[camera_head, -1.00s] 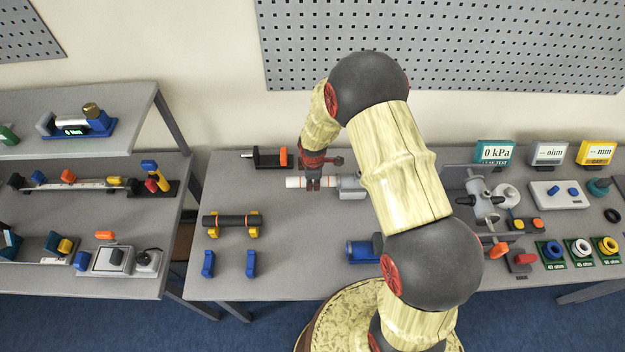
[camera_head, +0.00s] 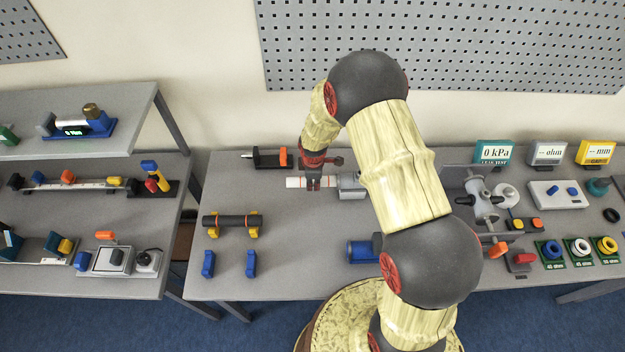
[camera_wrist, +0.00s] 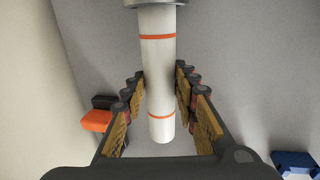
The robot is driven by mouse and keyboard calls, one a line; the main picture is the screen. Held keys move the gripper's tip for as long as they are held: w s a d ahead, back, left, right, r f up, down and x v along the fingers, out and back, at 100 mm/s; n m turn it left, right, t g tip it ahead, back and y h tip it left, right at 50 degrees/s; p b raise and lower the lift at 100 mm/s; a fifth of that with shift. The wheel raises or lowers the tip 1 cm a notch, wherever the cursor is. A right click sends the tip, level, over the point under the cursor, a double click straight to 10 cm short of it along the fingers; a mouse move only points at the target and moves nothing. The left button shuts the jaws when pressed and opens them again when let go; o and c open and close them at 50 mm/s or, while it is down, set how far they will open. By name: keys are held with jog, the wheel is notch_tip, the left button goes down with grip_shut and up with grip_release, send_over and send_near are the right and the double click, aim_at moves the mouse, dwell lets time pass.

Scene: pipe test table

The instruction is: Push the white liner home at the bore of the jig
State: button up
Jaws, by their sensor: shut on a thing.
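The white liner (camera_wrist: 156,60) is a pale tube with two thin orange bands. It lies level, and its far end meets the grey jig (camera_wrist: 157,3) at the top of the wrist view. My gripper (camera_wrist: 161,74) is shut on the liner between the bands, one finger on each side. In the head view the liner (camera_head: 294,183) shows left of my gripper (camera_head: 313,185), with the jig (camera_head: 350,183) to its right, partly hidden by my arm. How deep the liner sits in the bore is hidden.
A black and orange fixture (camera_head: 268,159) stands just behind the liner. A dark pipe on yellow supports (camera_head: 212,231) and two blue brackets (camera_head: 251,263) lie to the front left. A blue cylinder (camera_head: 361,251) stands in front, partly behind my arm. The table between them is clear.

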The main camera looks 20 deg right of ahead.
jog(key=shift+s+d+p, duration=0.2)
jog(key=shift+d+p, duration=0.15)
jog(key=shift+d, duration=0.3)
jog(key=shift+s+d+p, duration=0.2)
jog(key=shift+d+p, duration=0.15)
jog(key=shift+d, duration=0.3)
dwell(1.0)
jog(key=o, duration=1.2)
jog(key=shift+c, duration=0.2)
jog(key=shift+o, duration=0.4)
notch_tip(320, 180, up, 12)
jog(key=s, duration=0.2)
jog(key=shift+s+a, duration=0.15)
jog(key=shift+a, duration=0.2)
jog(key=shift+f, duration=0.1)
